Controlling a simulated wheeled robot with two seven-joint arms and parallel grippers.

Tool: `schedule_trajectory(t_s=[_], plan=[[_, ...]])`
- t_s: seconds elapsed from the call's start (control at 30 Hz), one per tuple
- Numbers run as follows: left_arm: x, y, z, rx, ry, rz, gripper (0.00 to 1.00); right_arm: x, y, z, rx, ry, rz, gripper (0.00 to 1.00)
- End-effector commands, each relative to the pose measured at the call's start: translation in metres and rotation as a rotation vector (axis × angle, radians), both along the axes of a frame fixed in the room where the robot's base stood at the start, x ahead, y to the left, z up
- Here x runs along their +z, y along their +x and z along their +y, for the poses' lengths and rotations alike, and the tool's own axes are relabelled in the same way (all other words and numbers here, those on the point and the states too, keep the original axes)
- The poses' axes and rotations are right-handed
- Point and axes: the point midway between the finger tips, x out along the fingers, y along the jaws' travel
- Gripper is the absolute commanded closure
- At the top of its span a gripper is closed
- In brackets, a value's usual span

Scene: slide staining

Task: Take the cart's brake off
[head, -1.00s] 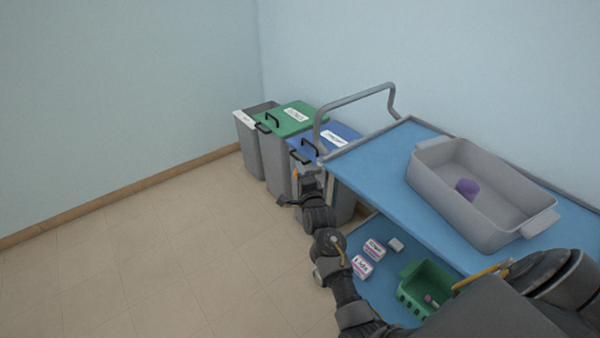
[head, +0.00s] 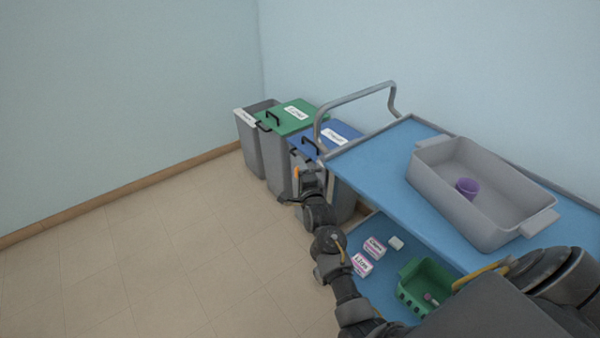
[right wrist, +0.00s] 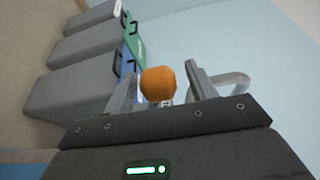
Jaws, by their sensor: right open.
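The cart (head: 375,160) has a blue top and a grey push handle (head: 357,97) at its far end. An orange knob (head: 297,172), likely the brake's, shows small beside my right gripper (head: 308,176) near that end. In the right wrist view the orange knob (right wrist: 158,84) sits between the two fingers of my right gripper (right wrist: 162,88), which are open with a gap visible on its right side. Whether either finger touches it I cannot tell. The lever or mount under the knob is hidden. My left gripper is not in view.
A grey tub (head: 440,190) with a purple cup (head: 467,187) stands on the cart top. The lower shelf holds small boxes (head: 362,264) and a green basket (head: 408,295). Bins with green (head: 285,120) and blue lids stand beyond. Floor to the left is clear.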

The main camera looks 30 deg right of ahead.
Motion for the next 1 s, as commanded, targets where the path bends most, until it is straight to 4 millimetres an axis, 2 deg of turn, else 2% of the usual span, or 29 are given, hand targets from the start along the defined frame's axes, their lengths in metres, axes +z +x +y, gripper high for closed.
schedule_trajectory(t_s=[0.17,0.4,0.6,0.8,1.0], plan=[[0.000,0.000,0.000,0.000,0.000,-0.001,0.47,-0.001,-0.014,0.004,0.000,0.001,0.002,0.44],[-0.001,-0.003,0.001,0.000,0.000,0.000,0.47,-0.001,-0.060,0.015,-0.001,0.001,0.002,0.44],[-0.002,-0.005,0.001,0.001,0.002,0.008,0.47,0.000,-0.091,0.024,0.000,0.000,0.001,0.44],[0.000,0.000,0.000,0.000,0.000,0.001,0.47,0.000,-0.104,0.027,0.001,0.000,0.000,0.44],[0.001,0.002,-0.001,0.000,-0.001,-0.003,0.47,0.001,-0.105,0.028,0.001,0.000,0.000,0.44]])
